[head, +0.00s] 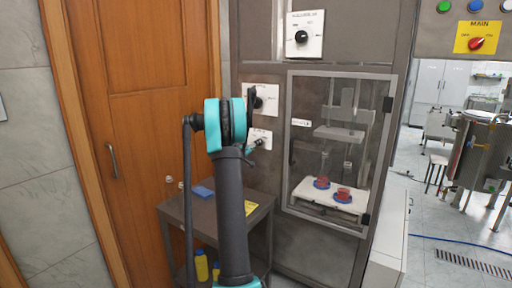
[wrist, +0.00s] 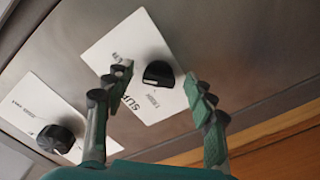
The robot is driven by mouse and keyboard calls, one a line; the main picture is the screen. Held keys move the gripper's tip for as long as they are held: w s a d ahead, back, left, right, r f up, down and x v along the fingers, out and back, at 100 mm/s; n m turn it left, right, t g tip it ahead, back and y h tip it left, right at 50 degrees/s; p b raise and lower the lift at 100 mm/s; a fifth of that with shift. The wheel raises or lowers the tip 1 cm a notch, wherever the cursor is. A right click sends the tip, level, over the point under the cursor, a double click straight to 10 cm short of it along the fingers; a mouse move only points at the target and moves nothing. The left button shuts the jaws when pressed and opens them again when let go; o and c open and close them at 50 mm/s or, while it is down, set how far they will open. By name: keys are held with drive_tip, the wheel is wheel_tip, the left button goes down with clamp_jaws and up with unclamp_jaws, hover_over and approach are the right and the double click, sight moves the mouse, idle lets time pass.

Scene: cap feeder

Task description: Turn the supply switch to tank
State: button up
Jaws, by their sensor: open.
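The supply switch is a black rotary knob (wrist: 158,74) on a tilted white plate (wrist: 141,45) in the wrist view. Only the first letters of the plate's large label, "SUP", show; its smaller lettering is too small to read, so I cannot tell the setting. My gripper (wrist: 157,80) is open, with one fingertip on each side of the knob. Gaps show between the knob and both fingers, and nothing is held. In the head view my gripper (head: 261,142) is partly hidden behind my arm, in front of a white plate on the panel.
A second white plate with a black knob (wrist: 56,138) is close by in the wrist view. Another knob (head: 302,37) sits high on the panel. A glazed cabinet (head: 300,165) stands to the right, a small grey table (head: 185,212) below, and a wooden door (head: 145,140) to the left.

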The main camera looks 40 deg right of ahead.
drive_tip(key=shift+w+d, duration=0.1)
drive_tip(key=shift+d, duration=0.1)
drive_tip(key=c, duration=1.2)
drive_tip(key=shift+o, duration=0.2)
drive_tip(key=shift+n, duration=0.3)
drive_tip(key=shift+r+n, duration=0.2)
drive_tip(key=shift+n, duration=4.1)
drive_tip(key=shift+r+n, duration=0.15)
drive_tip(key=shift+n, duration=4.15)
